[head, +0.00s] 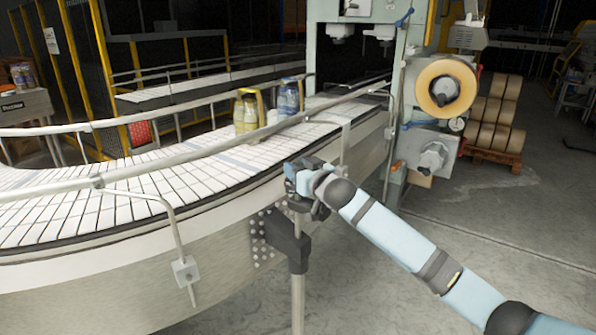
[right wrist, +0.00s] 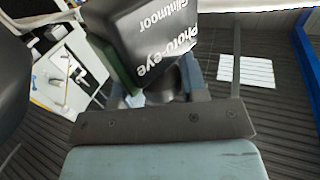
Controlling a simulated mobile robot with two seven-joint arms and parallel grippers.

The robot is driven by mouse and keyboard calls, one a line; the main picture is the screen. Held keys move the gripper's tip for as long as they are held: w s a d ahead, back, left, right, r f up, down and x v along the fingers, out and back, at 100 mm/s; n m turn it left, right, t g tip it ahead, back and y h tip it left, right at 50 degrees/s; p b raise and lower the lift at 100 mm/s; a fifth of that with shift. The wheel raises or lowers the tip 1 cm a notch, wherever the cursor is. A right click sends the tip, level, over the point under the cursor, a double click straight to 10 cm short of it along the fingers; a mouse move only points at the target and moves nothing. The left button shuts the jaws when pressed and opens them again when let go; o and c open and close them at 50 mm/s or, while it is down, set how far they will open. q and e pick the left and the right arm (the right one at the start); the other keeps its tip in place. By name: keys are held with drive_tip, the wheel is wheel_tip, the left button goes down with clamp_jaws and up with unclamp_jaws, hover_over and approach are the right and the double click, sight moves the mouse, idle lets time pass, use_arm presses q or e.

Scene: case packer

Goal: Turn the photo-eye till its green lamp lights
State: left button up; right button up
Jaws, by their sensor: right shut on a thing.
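The photo-eye (right wrist: 150,40) is a dark box with white lettering, large at the top of the right wrist view. A dark green strip runs down its left side; I see no lit lamp. In the head view it is mostly hidden behind my right gripper (head: 301,182), at the top of a dark bracket (head: 290,243) on a post beside the conveyor. My right gripper is shut on the photo-eye; its fingers are largely hidden in the right wrist view. My left gripper is not in view.
The white conveyor (head: 110,205) curves along the left, with a metal guide rail (head: 150,172). Bottle packs in yellow (head: 248,112) and blue (head: 289,98) stand on it. A machine with a tape roll (head: 445,88) stands behind. The floor at right is open.

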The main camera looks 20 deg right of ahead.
drive_tip(key=m+h+b, duration=0.1)
drive_tip(key=h, duration=0.1)
drive_tip(key=m+h+b, duration=0.1)
drive_tip(key=h, duration=0.1)
drive_tip(key=shift+a+f+m+t, duration=0.1)
drive_tip(key=shift+f+m+t, duration=0.1)
drive_tip(key=shift+m+t, duration=0.2)
drive_tip(key=shift+r+m+h+b, duration=0.15)
drive_tip(key=shift+m+h+b, duration=0.7)
drive_tip(key=shift+h, duration=0.65)
drive_tip(key=shift+r, duration=0.1)
drive_tip(key=o, duration=0.9)
drive_tip(key=shift+s, duration=0.1)
